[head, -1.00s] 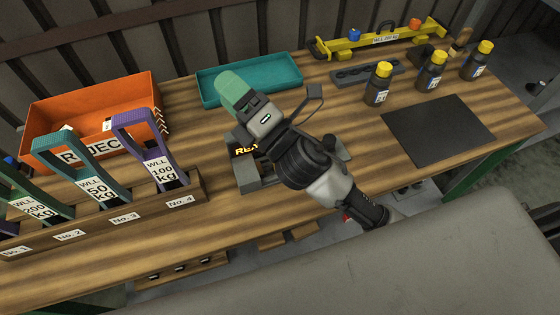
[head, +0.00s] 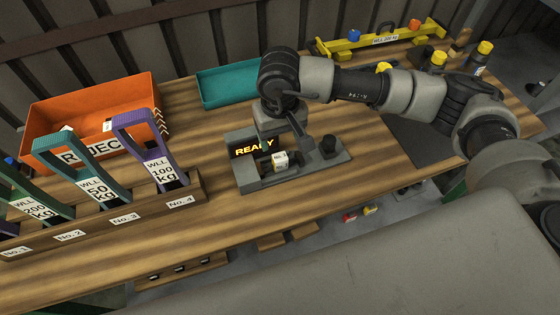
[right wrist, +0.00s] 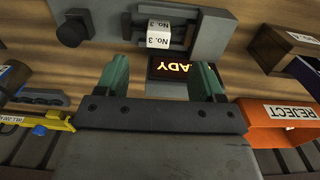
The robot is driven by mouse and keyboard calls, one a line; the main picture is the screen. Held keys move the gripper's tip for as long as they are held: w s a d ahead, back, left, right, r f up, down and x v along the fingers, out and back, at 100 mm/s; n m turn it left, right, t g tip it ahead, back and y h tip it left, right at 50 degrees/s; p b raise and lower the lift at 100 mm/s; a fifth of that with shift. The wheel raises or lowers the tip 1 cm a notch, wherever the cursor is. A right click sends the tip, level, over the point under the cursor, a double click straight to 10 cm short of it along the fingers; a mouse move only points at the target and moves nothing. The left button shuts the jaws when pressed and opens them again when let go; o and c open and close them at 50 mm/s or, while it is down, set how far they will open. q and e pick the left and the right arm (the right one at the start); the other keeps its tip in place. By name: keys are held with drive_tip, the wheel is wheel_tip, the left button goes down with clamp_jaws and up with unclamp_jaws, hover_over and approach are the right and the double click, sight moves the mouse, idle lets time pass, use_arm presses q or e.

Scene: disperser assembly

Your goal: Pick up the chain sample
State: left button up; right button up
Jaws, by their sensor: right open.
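The chain sample (head: 280,161) sits in the grey test device (head: 322,168). Only its white tag shows clearly, and its links cannot be made out. In the right wrist view the tag (right wrist: 158,36) reads No. 3, upside down, and lies between dark holders on the device. My right gripper (right wrist: 162,77) is open and empty, with its two green fingers apart and pointing toward the device. The tag lies beyond the fingertips, not between them. In the head view the right gripper (head: 283,126) hangs over the back of the device, its fingers mostly hidden. My left gripper is not in view.
The device's display (head: 253,147) reads READY. A rack (head: 196,187) of tagged slings and an orange REJECT bin (head: 150,95) stand to the left. A teal tray (head: 225,87), yellow beam (head: 345,46), yellow-capped bottles (head: 484,50) and dark mat (head: 405,135) lie around the bench.

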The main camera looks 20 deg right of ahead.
hover_over(281, 158)
drive_tip(key=f, duration=0.3)
drive_tip(key=f+p, duration=0.1)
drive_tip(key=shift+s+a+f, duration=0.2)
drive_tip(key=shift+s, duration=0.05)
drive_tip(key=f+p, duration=0.1)
drive_tip(key=f, duration=0.1)
drive_tip(key=f+p, duration=0.1)
drive_tip(key=f, duration=0.1)
drive_tip(key=shift+w+d+f, duration=0.1)
drive_tip(key=shift+w+d, duration=0.05)
drive_tip(key=shift+w, duration=0.05)
drive_tip(key=shift+f, duration=0.55)
drive_tip(key=shift+r, duration=0.1)
clamp_jaws()
